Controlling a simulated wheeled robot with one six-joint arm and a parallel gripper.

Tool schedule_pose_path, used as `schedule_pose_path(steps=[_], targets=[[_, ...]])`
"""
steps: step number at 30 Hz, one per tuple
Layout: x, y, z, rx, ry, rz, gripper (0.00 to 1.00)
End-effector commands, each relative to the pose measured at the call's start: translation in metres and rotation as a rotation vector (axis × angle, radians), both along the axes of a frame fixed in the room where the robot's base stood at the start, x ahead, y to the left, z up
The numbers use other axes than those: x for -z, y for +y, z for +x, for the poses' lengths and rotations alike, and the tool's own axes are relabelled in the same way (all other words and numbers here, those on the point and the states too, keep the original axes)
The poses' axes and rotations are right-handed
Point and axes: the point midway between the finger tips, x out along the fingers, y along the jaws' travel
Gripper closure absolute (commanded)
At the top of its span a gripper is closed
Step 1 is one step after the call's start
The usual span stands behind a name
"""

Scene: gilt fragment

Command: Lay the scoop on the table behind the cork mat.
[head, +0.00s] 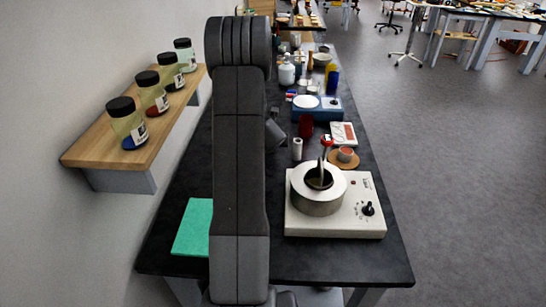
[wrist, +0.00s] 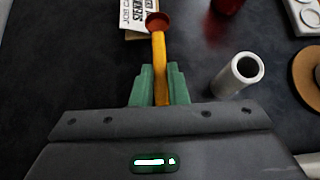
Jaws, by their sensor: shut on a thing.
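In the wrist view my gripper (wrist: 158,88) has green fingers closed on the orange handle of the scoop (wrist: 159,58). The scoop's reddish-brown bowl (wrist: 158,21) points away from the gripper, over the dark table near a printed card. The cork mat (wrist: 304,78) shows at the right edge of the wrist view. In the head view the round cork mat (head: 335,164) lies behind the white hotplate device, with a small cup on it. My arm hides the scoop and fingers in the head view.
A white cylinder (wrist: 232,79) stands right of the gripper. The hotplate (head: 350,213) with a metal pot is in front. A jar shelf (head: 125,151) is at left.

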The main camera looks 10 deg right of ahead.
Motion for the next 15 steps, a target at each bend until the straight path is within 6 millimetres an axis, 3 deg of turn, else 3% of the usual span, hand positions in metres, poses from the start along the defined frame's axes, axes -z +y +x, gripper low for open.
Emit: schedule_pose_path(steps=[15], targets=[[0.042, 0.000, 0.000, -0.001, -0.001, -0.001, 1.00]])
